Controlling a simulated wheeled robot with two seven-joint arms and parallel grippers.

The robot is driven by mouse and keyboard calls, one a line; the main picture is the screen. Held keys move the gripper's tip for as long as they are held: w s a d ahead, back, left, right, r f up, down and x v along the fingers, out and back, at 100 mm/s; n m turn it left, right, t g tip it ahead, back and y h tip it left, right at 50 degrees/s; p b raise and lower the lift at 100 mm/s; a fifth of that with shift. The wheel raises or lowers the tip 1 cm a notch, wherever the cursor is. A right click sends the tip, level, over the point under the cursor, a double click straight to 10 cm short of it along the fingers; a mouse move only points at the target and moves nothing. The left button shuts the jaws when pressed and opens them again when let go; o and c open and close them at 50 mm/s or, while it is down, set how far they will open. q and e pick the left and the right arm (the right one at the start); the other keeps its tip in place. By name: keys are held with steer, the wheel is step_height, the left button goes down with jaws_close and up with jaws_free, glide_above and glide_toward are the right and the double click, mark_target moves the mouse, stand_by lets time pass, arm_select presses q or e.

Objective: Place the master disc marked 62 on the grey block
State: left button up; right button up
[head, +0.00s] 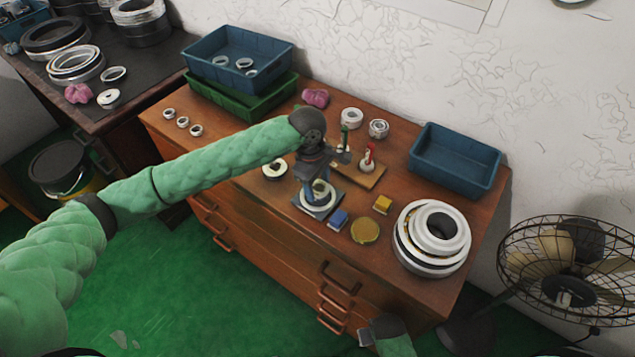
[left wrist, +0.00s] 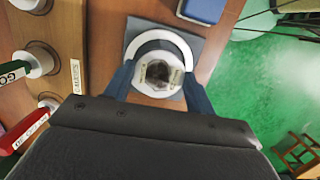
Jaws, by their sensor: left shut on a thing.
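The grey block (head: 320,213) lies flat on the wooden cabinet top, with a pale ring shape on its upper face. My left gripper (head: 319,188) is over it, shut on a pale disc with a dark centre. In the left wrist view, the disc (left wrist: 160,97) sits between the two blue fingers, over the grey block (left wrist: 194,38) and inside the outline of the larger pale ring (left wrist: 180,42). Its marking is too blurred to read, and I cannot tell whether it touches the block. My right gripper (head: 371,334) is low at the cabinet's front; its jaws are unclear.
A gauge board (head: 369,181) with green and red handled plugs stands close behind. A blue block (head: 338,220), yellow block (head: 382,204), brass-coloured disc (head: 365,230) and stacked rings (head: 432,262) lie right. A blue bin (head: 456,160) stands at the back right.

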arm_select(q)
steer(key=shift+f, duration=0.95)
arm_select(e)
steer(key=shift+r, duration=0.15)
arm_select(q)
steer(key=o, duration=1.3)
steer(key=shift+r, duration=0.1)
arm_select(e)
step_height(320, 180, down, 10)
steer(key=s+d, duration=0.1)
steer(key=s, duration=0.1)
arm_select(q)
steer(key=shift+w+a+r, duration=0.1)
steer(key=shift+r, duration=0.85)
steer(key=shift+w+a+r+b, duration=0.2)
steer(key=shift+r+b, duration=0.2)
steer(key=shift+r, duration=1)
steer(key=shift+w+a+r+b, duration=0.15)
steer(key=shift+r+b, duration=0.2)
steer(key=shift+r, duration=1)
arm_select(e)
step_height(320, 180, up, 6)
steer(key=w, duration=0.1)
steer(key=shift+w+a+r, duration=0.15)
steer(key=shift+w+a, duration=0.15)
steer(key=shift+a, duration=0.1)
arm_select(q)
steer(key=shift+s+a, duration=0.1)
arm_select(e)
steer(key=shift+a, duration=0.15)
